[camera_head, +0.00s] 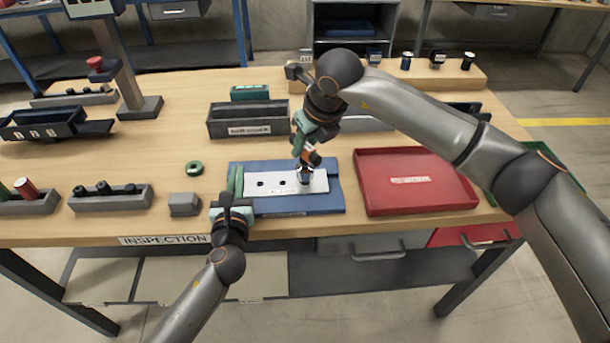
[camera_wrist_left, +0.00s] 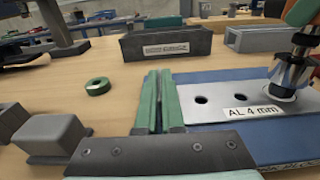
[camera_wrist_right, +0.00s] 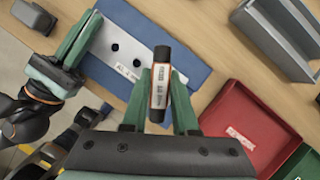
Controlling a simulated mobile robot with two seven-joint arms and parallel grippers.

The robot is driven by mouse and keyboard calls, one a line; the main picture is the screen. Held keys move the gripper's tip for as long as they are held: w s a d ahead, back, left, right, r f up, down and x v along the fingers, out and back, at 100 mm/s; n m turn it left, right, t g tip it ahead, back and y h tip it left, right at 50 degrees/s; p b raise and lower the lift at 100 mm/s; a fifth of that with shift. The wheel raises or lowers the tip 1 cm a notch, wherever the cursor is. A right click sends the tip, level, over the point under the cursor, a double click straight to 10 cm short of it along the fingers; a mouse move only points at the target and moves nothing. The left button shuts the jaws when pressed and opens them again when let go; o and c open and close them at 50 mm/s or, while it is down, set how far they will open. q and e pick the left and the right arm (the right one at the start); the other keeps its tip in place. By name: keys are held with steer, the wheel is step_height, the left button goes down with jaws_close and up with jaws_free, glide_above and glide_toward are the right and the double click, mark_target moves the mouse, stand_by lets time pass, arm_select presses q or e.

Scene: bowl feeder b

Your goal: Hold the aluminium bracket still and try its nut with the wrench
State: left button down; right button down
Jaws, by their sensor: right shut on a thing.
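The aluminium bracket (camera_head: 262,190) is a pale flat plate with dark holes and an "AL 4 mm" label, lying on a blue base (camera_head: 330,199). My right gripper (camera_wrist_right: 160,100) is shut on the wrench (camera_wrist_right: 160,85), a dark cylindrical tool with an orange-edged label. Its silvery lower end (camera_wrist_left: 293,72) stands nearly upright over the plate's right-hand hole position, at a round collar. The nut itself is hidden there. My left gripper (camera_wrist_left: 160,102) has its green fingers close together at the plate's left end. I cannot tell whether they touch the plate.
A red tray (camera_head: 410,182) is right of the blue base. A dark grey bin (camera_head: 243,121) stands behind it. A green ring (camera_head: 194,167) and a grey block (camera_head: 184,204) lie to the left. Bare wood shows around the ring.

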steer(key=shift+r, duration=1.65)
arm_select(q)
steer(key=c, duration=1)
jaws_free()
steer(key=shift+o, duration=0.2)
arm_select(e)
steer(key=shift+r, duration=0.15)
arm_select(q)
steer(key=s+a, duration=0.2)
steer(key=s, duration=0.7)
steer(key=s+a, duration=0.3)
steer(key=s, duration=0.6)
steer(key=shift+a+r, duration=0.2)
steer(key=shift+r, duration=0.1)
